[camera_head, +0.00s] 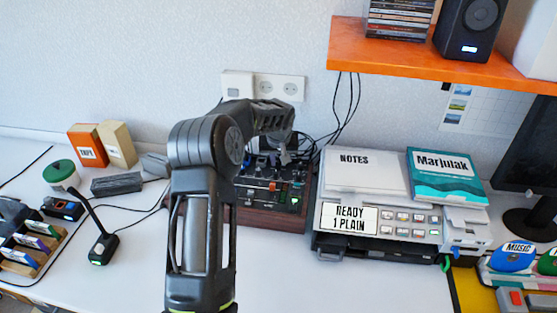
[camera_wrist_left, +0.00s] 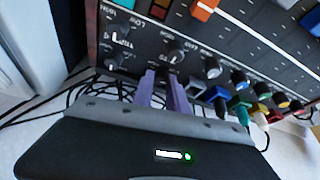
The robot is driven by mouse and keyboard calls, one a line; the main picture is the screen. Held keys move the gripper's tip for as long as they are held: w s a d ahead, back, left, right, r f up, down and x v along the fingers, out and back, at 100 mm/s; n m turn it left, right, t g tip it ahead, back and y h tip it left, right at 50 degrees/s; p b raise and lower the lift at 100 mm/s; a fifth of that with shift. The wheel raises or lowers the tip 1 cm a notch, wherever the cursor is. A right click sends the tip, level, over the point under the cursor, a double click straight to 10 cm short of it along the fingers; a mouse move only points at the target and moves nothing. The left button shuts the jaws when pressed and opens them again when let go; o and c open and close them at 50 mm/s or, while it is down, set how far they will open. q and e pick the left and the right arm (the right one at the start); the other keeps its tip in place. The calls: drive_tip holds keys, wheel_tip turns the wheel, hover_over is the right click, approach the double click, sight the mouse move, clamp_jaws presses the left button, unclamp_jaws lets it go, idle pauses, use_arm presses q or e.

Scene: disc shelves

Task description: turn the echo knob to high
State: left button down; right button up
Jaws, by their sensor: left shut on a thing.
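The mixer (camera_head: 262,208), a dark panel in a brown wooden case, stands at the middle of the desk, partly behind my left arm. My left gripper (camera_head: 286,152) hangs at its back edge, its fingers hard to make out there. In the left wrist view my left gripper (camera_wrist_left: 164,78) reaches to the panel with its two purple fingers close together on a small black knob, the echo knob (camera_wrist_left: 174,56). The lettering beside it is too small to read surely, and its pointer is unclear. A larger black knob (camera_wrist_left: 122,31) sits to its left. My right gripper is out of view.
Several plugs and coloured knobs (camera_wrist_left: 238,80) line the panel beside the fingers. Black cables (camera_head: 345,98) run behind the mixer. A printer (camera_head: 410,222) stands close on its right. An orange shelf (camera_head: 400,66) overhangs at upper right. A desk microphone (camera_head: 101,245) is at left.

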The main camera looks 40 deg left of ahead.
use_arm(q)
drive_tip(key=m, duration=0.2)
drive_tip(key=m+h, duration=0.1)
drive_tip(key=m, duration=0.1)
drive_tip(key=shift+a+m+t+h, duration=0.1)
drive_tip(key=shift+m+t+h, duration=0.2)
drive_tip(key=shift+m+t, duration=0.1)
drive_tip(key=c, duration=1.6)
unclamp_jaws()
drive_tip(key=shift+s+r, duration=0.1)
drive_tip(key=v, duration=0.7)
drive_tip(key=shift+s+r+b, duration=0.15)
drive_tip(key=shift+r+b, duration=0.1)
drive_tip(key=shift+b, duration=0.05)
drive_tip(key=shift+o, duration=0.4)
